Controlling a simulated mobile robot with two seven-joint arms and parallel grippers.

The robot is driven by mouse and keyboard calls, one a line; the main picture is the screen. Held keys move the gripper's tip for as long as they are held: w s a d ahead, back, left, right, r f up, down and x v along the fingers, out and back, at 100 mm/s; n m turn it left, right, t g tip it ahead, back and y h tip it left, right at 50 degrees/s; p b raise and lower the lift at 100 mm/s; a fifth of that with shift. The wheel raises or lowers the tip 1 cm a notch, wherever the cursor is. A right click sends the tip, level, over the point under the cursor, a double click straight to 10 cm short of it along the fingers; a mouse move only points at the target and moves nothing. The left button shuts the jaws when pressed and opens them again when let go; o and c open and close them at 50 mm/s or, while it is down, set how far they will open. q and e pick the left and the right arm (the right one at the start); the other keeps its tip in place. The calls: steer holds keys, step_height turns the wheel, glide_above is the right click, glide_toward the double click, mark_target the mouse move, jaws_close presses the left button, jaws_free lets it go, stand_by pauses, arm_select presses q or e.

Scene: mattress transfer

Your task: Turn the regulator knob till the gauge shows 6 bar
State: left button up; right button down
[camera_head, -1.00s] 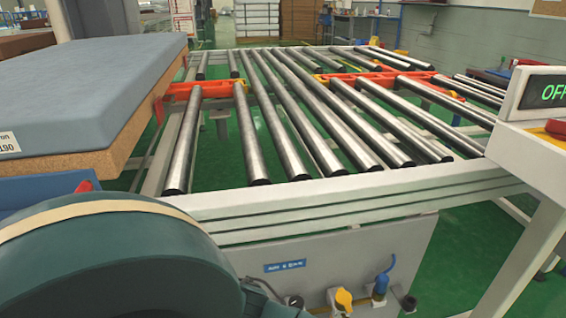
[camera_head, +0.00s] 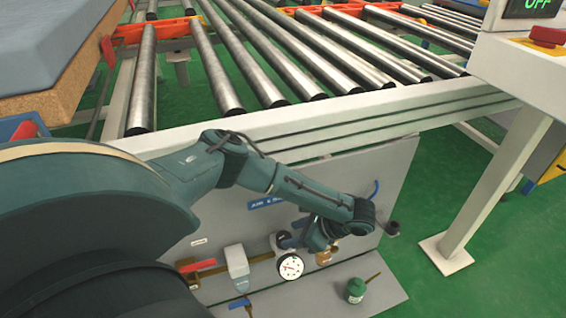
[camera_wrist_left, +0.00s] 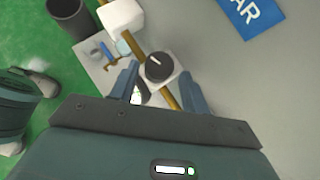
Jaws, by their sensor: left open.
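The round white pressure gauge (camera_head: 290,266) is on the front of the regulator, low on the grey panel below the conveyor. Its needle is too small to read. The black regulator knob (camera_wrist_left: 159,67) has a white mark and shows in the left wrist view on a pale body. In the head view my arm and gripper largely cover it. My left gripper (camera_head: 294,234) is at the regulator, just above the gauge. In the left wrist view its two fingers (camera_wrist_left: 155,87) are apart, with the knob just beyond and between their tips; contact cannot be told. My right gripper is out of view.
A brass-coloured pipe (camera_head: 262,257) runs along the panel past a white filter unit (camera_head: 237,262) and a red lever (camera_head: 200,265). A green-capped item (camera_head: 356,290) is on the lower shelf. The roller conveyor (camera_head: 300,130) is above. A white table leg (camera_head: 500,190) stands at right.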

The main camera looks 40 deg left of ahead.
arm_select(q)
steer(key=b+x, duration=0.1)
steer(key=x, duration=0.4)
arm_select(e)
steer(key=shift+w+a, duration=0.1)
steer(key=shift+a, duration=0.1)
